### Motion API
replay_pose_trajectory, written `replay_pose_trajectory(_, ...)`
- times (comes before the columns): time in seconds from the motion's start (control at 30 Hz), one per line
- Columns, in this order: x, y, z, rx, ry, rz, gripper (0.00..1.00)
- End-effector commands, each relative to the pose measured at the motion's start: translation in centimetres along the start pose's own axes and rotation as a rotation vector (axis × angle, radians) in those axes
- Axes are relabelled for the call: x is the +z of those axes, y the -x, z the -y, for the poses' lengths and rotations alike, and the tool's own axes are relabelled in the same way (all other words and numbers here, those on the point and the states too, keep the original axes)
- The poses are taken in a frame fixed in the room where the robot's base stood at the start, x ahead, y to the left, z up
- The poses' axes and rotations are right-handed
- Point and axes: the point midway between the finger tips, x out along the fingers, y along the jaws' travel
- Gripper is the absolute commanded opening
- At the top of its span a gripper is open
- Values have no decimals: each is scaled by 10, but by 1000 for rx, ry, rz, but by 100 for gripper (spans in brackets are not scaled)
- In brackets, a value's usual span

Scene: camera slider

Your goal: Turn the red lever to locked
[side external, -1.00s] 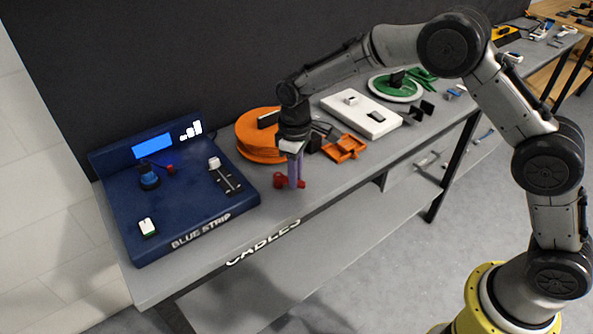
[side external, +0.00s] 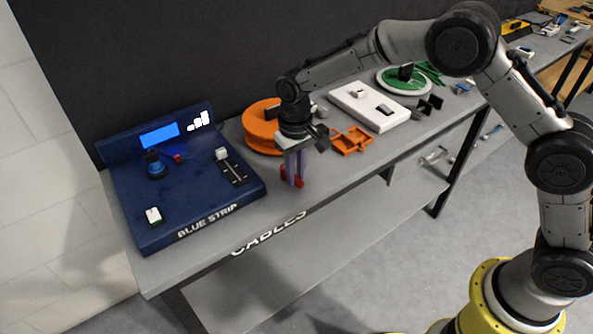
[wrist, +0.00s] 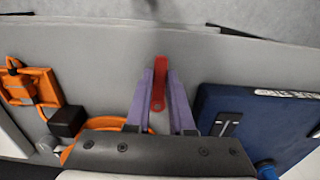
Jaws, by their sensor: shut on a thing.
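The red lever (side external: 299,184) is at the front part of the grey bench, to the right of the blue panel. My gripper (side external: 292,178) points down over it with its purple fingers. In the wrist view the red lever (wrist: 159,72) lies between the two fingers of my gripper (wrist: 160,78), and its long side runs toward the bench's front edge. The gripper is shut on the lever. The fingers and wrist hide part of the lever and its mount in the side view. I cannot read any lock mark.
The blue panel (side external: 195,215) with knobs and a slider stands close on the left. An orange spool (side external: 258,128) is just behind my gripper. An orange tray (side external: 351,141) and a white box (side external: 370,104) lie to the right. Bare bench surrounds the lever.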

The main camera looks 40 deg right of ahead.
Motion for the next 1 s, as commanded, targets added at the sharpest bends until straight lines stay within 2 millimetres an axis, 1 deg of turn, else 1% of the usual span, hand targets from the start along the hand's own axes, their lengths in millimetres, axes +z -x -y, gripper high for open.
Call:
replay_pose_trajectory(0.03,-1,2,2,-4,-3,-5,0)
replay_pose_trajectory(0.33,-1,3,2,-5,-4,-6,0)
replay_pose_trajectory(0.37,-1,3,2,-5,-4,-6,26)
replay_pose_trajectory(0.4,-1,2,2,-5,-3,-6,34)
replay_pose_trajectory(0.5,-1,2,2,-4,-3,-4,51)
replay_pose_trajectory(0.83,-1,3,1,-2,-2,-3,51)
replay_pose_trajectory(0.93,-1,11,1,-2,-2,-4,51)
replay_pose_trajectory(1.0,-2,21,1,-3,-2,-7,51)
